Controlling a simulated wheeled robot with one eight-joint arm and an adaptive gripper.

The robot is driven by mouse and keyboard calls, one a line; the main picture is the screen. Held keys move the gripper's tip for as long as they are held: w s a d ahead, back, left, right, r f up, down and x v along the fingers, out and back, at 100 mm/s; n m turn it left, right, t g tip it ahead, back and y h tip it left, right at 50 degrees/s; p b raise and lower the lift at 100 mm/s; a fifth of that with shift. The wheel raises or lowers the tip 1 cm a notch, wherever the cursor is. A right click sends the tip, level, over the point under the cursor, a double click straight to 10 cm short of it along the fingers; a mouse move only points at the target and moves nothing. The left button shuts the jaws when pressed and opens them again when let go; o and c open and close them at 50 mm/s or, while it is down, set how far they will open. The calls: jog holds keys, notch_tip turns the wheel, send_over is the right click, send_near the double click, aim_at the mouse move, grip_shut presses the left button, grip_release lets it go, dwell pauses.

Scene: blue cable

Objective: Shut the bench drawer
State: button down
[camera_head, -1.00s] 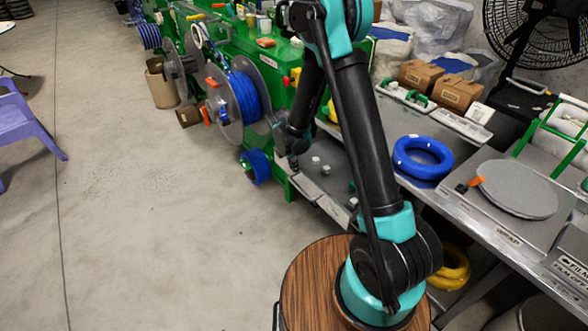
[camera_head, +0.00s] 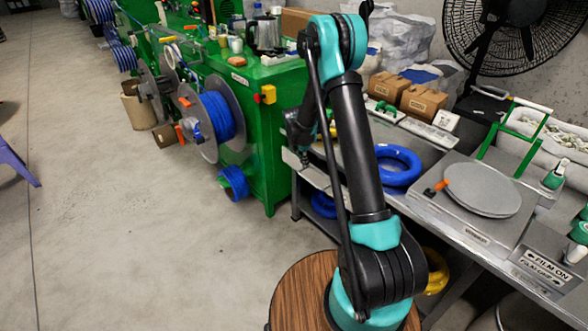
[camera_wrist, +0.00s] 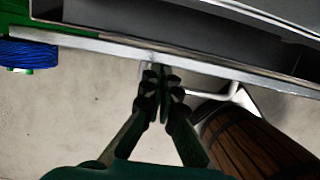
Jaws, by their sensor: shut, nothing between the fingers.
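The bench drawer shows in the wrist view as a long pale metal front rim (camera_wrist: 215,72) with a dark grey recess (camera_wrist: 180,28) behind it. How far it stands out is hard to tell. In the head view a pale grey strip (camera_head: 312,174) shows at the bench's left end, partly hidden by my arm. My gripper (camera_wrist: 162,73) is shut and empty, its fingertips at the outer side of the rim. Whether they touch it is unclear. In the head view my gripper's tips are hard to make out behind my arm.
A green machine (camera_head: 262,130) with blue cable reels (camera_head: 217,115) stands left of the bench. A blue coil (camera_head: 397,165) and a grey round plate (camera_head: 482,190) lie on the bench top. A yellow coil (camera_head: 436,272) lies below.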

jog(key=shift+w+d, duration=0.45)
jog(key=shift+d, duration=0.2)
jog(key=shift+w+d, duration=0.45)
jog(key=shift+d, duration=0.15)
jog(key=shift+a, duration=0.1)
